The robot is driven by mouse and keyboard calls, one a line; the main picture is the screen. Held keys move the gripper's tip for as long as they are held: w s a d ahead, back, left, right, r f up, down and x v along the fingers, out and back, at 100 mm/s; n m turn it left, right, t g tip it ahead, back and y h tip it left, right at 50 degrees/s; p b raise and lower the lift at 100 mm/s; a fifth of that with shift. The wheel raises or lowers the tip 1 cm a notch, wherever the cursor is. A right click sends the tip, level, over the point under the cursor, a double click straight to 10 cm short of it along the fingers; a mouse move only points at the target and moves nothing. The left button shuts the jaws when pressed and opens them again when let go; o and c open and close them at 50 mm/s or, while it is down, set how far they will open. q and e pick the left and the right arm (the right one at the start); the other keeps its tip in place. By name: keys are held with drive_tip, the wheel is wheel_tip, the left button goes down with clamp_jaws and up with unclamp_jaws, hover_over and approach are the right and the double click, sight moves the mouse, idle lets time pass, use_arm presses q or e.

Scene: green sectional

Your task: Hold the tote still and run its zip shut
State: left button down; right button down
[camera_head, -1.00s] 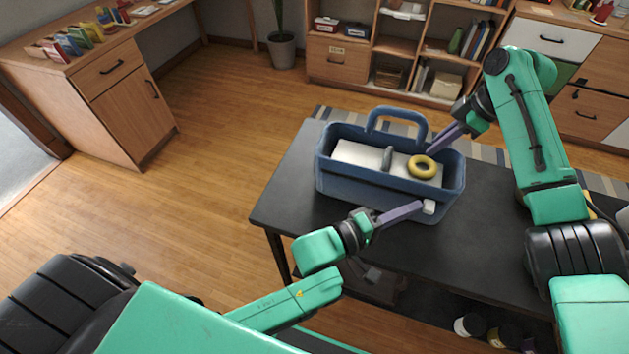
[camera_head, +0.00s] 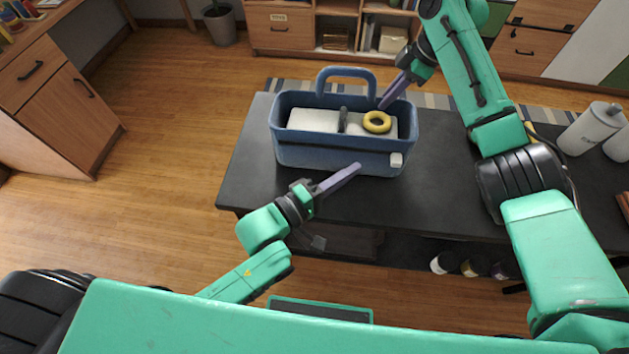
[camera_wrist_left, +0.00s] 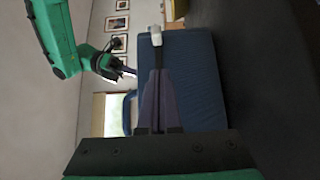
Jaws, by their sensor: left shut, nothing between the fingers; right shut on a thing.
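The blue tote (camera_head: 340,158) stands upright on the black table with its top open and its handle (camera_head: 346,72) raised at the back. A white zip pull (camera_head: 396,160) sits at the front right end of the tote; it also shows in the left wrist view (camera_wrist_left: 156,36). My left gripper (camera_head: 356,167) is shut and empty in front of the tote's front wall, left of the pull and apart from it. In the left wrist view its closed fingers (camera_wrist_left: 157,75) point toward the pull. My right gripper (camera_head: 383,106) is shut on the tote's back rim, right of the handle.
A yellow ring (camera_head: 377,121), a grey item (camera_head: 342,118) and white contents lie inside the tote. The black table (camera_head: 250,180) is clear left of the tote. White bottles (camera_head: 592,128) stand at the table's right, beyond my right arm.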

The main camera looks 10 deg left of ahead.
drive_tip(key=shift+s+r, duration=0.1)
drive_tip(key=shift+r, duration=0.05)
use_arm(q)
drive_tip(key=v, duration=0.7)
use_arm(e)
drive_tip(key=c, duration=0.9)
unclamp_jaws()
use_arm(q)
drive_tip(key=shift+r, duration=0.1)
